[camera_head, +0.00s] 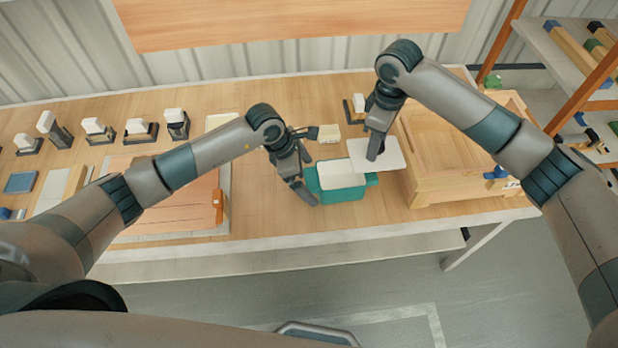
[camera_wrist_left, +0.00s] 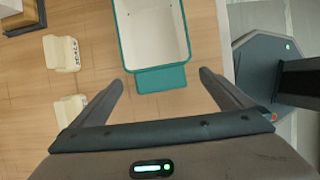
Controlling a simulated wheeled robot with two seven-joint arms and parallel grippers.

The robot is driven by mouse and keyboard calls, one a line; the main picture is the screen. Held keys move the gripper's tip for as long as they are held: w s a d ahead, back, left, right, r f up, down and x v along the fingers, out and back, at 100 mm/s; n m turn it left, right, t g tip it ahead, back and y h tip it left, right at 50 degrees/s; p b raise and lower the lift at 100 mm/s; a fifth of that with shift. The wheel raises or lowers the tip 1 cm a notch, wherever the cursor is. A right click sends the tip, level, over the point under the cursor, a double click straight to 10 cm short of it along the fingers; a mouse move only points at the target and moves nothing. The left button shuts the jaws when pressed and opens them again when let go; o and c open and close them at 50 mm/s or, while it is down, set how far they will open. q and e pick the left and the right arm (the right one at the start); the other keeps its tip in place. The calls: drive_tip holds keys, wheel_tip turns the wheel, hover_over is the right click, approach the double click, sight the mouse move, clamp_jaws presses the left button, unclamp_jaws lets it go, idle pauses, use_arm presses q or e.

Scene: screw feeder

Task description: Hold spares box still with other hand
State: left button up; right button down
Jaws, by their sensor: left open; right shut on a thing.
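The spares box appears to be the teal box (camera_head: 343,194) with an open top and pale inside, on the table near its front edge. In the left wrist view the box (camera_wrist_left: 124,40) has a teal tab handle (camera_wrist_left: 161,79) facing my gripper. My left gripper (camera_head: 311,165) is open at the box's left side. In its wrist view the fingertips (camera_wrist_left: 162,80) stand on either side of the handle, with visible gaps. My right gripper (camera_head: 374,152) is shut on a flat white lid-like plate (camera_head: 394,153), held over the box's back right part, partly hiding it.
A wooden crate (camera_head: 412,184) stands close to the box's right. Cream blocks (camera_wrist_left: 62,54) lie beside the box; one shows in the head view (camera_head: 329,133). An orange-brown board (camera_head: 175,203) lies to the left. Several white-topped dark holders (camera_head: 97,130) line the back left.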

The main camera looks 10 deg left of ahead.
use_arm(q)
drive_tip(key=v, duration=1)
drive_tip(key=shift+a+r, duration=0.2)
drive_tip(key=shift+a, duration=0.05)
drive_tip(key=shift+s+f, duration=0.1)
drive_tip(key=shift+s, duration=0.15)
